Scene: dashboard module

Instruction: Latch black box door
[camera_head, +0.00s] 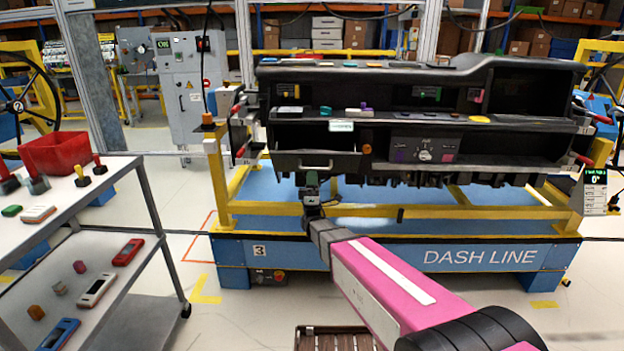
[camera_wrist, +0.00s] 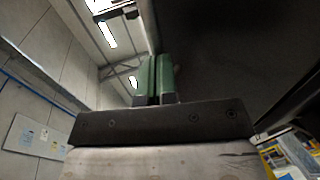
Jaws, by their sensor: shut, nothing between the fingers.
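The dark dashboard module (camera_head: 520,92) sits on the yellow and blue stand. A black box door (camera_head: 290,163) with a light handle is at its lower left in the head view. A dark recess shows above the door, which seems to stand open; I cannot tell how far. My gripper (camera_head: 311,183) is just below the door's handle, and I cannot tell whether it touches the door. In the wrist view my gripper's green fingers (camera_wrist: 155,76) are together and empty, pointing up beside a large dark surface (camera_wrist: 225,55). The latch is not clear.
A cart (camera_head: 150,200) with a red bin (camera_head: 55,153) and several small parts stands at the left. The blue stand base (camera_head: 400,256) marked DASH LINE runs below the module. Yellow posts flank the module. Floor between cart and stand is clear.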

